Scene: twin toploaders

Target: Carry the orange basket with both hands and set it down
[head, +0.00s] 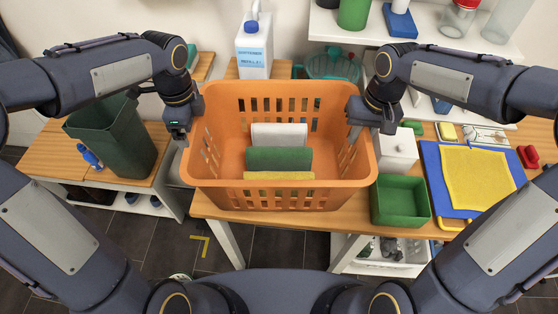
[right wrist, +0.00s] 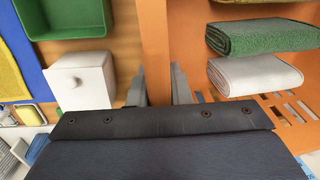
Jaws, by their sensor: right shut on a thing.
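The orange basket (head: 280,197) is upright in the middle of the head view, above the wooden table; I cannot tell whether its base touches the wood. It holds folded cloths: white (head: 279,134), green (head: 279,159) and yellow (head: 279,176). My right gripper (head: 356,132) is shut on the basket's right wall; the right wrist view shows its fingers (right wrist: 158,85) on both sides of the orange rim (right wrist: 155,40). My left gripper (head: 183,138) is at the left rim, its fingertips partly hidden, so its grip is unclear.
A green bin (head: 400,200) and a white box (head: 397,152) stand close to the basket's right. A blue board with a yellow cloth (head: 478,178) lies farther right. A white bottle (head: 254,48) stands behind. A dark green bin (head: 118,138) is on the left table, past a gap.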

